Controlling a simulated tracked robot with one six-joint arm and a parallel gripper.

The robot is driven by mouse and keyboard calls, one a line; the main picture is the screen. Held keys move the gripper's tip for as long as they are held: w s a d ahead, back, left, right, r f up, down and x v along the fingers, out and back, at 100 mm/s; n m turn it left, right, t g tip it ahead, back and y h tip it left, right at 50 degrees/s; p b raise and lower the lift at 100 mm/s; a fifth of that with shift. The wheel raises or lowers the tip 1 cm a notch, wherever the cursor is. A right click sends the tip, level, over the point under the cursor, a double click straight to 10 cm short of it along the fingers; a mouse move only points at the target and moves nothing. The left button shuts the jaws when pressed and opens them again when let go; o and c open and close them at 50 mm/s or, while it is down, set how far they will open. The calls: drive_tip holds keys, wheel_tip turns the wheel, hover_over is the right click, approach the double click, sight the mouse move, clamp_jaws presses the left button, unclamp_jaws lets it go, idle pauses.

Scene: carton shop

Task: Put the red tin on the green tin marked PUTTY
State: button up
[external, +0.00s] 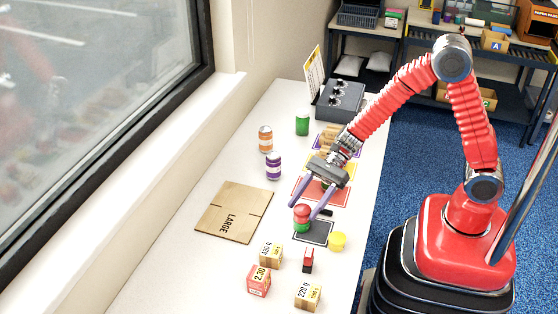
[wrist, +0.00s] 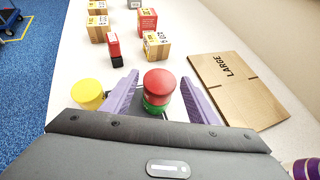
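The red tin (external: 301,210) sits on top of a green tin (external: 302,226), which stands at the edge of a dark mat. In the wrist view the red tin (wrist: 160,81) covers most of the green tin (wrist: 156,105). No PUTTY marking can be read. My gripper (external: 303,208) is low over the stack, with one finger on each side of the red tin. In the wrist view a narrow gap shows between the tin and each finger, so the gripper looks open. Another green tin (external: 302,124) stands farther back, its marking unreadable.
A yellow tin (external: 337,241) stands just outside one finger. A flat LARGE carton (external: 233,212) lies left. Small boxes (external: 258,280) and a red-and-black item (external: 308,260) stand in front. Purple (external: 274,166) and orange (external: 265,139) tins stand behind.

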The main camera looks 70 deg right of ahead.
drive_tip(key=shift+o, duration=0.6)
drive_tip(key=shift+r, duration=0.1)
drive_tip(key=v, duration=1.2)
drive_tip(key=s+r+n+g+h, duration=0.2)
drive_tip(key=s+r+n+h, duration=0.25)
drive_tip(key=s+n, duration=0.7)
drive_tip(key=s+d+r+n+t+h, duration=0.3)
drive_tip(key=s+d+r+n+h, duration=0.2)
drive_tip(key=n, duration=0.6)
drive_tip(key=s+d+h, duration=0.2)
drive_tip(key=s+d, duration=0.1)
drive_tip(key=shift+d, duration=0.3)
